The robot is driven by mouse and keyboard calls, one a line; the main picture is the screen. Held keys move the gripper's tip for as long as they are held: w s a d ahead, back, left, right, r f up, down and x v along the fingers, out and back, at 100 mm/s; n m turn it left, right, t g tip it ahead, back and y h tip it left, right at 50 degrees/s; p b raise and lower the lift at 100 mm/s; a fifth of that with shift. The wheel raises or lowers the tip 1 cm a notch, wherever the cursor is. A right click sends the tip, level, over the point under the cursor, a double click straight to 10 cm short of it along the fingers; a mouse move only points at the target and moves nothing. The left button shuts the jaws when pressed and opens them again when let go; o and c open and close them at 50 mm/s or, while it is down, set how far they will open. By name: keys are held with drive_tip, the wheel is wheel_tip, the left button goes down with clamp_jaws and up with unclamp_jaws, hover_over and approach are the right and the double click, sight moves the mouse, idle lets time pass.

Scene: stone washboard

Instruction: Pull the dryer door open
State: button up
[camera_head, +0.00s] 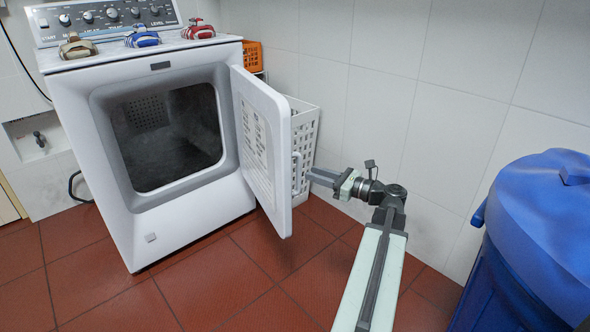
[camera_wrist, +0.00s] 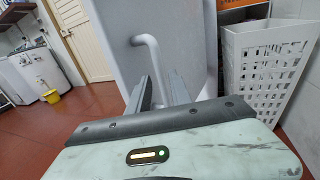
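The white dryer (camera_head: 135,215) stands at the left in the head view. Its door (camera_head: 262,140) is swung wide open to the right, and the dark drum shows. The door handle (camera_head: 296,172) is a bar on the door's outer face. My gripper (camera_head: 312,176) is beside the handle, on the wall side of the door. In the wrist view, the grey handle (camera_wrist: 153,50) runs down between the two fingers of my gripper (camera_wrist: 158,80). The fingers are apart, with a gap around the bar. Firm contact cannot be made out.
A white perforated basket (camera_head: 304,125) stands behind the door by the tiled wall; it also shows in the wrist view (camera_wrist: 262,70). A blue bin (camera_head: 535,240) is at the right. The red tiled floor (camera_head: 220,290) in front is clear.

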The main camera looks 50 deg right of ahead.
sight(298, 186)
drive_tip(key=x, duration=0.6)
drive_tip(key=shift+w+a, duration=0.1)
drive_tip(key=shift+w, duration=0.15)
clamp_jaws()
idle(1.0)
